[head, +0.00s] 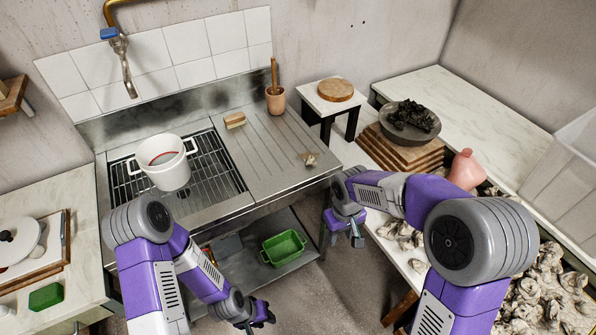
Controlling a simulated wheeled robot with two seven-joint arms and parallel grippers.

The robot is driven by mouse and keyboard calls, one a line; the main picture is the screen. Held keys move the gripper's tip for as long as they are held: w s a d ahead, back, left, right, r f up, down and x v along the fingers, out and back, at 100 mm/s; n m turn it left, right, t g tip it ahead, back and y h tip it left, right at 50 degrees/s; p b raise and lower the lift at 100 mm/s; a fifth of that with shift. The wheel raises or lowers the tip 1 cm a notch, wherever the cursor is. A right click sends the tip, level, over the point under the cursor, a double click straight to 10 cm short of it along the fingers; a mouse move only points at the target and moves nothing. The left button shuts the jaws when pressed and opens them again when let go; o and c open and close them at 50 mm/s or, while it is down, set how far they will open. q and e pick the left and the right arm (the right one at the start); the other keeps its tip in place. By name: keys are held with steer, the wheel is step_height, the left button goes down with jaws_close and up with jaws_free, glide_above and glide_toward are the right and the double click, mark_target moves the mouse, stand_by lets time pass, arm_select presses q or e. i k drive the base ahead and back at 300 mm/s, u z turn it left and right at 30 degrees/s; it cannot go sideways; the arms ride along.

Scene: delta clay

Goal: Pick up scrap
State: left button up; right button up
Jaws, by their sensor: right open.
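A small pale lump (309,159), which looks like the scrap, lies near the front right corner of the steel draining board (270,160). My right gripper (357,240) is open and points down, below and to the right of the lump in the picture, apart from it. I see nothing between its fingers. More pale lumps (549,290) are heaped on the right, partly hidden by my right arm. My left gripper (263,318) is low at the bottom middle, in front of the sink unit. Its fingers are too dark and small to judge.
A white bucket (166,165) stands on the sink grate. A sponge or brush (235,120) and a pot with a wooden tool (275,99) are at the draining board's back. A green tray (283,248) sits on the lower shelf. A dark clay bowl (409,125) rests on stacked boards.

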mark_target(310, 161)
steer(key=u, duration=0.5)
steer(key=k, duration=1.1)
steer(key=z, duration=0.35)
steer(key=i, duration=0.75)
steer(key=z, duration=0.75)
steer(key=i, duration=0.95)
steer(key=u, duration=0.9)
steer(key=i, duration=0.55)
steer(key=u, duration=0.55)
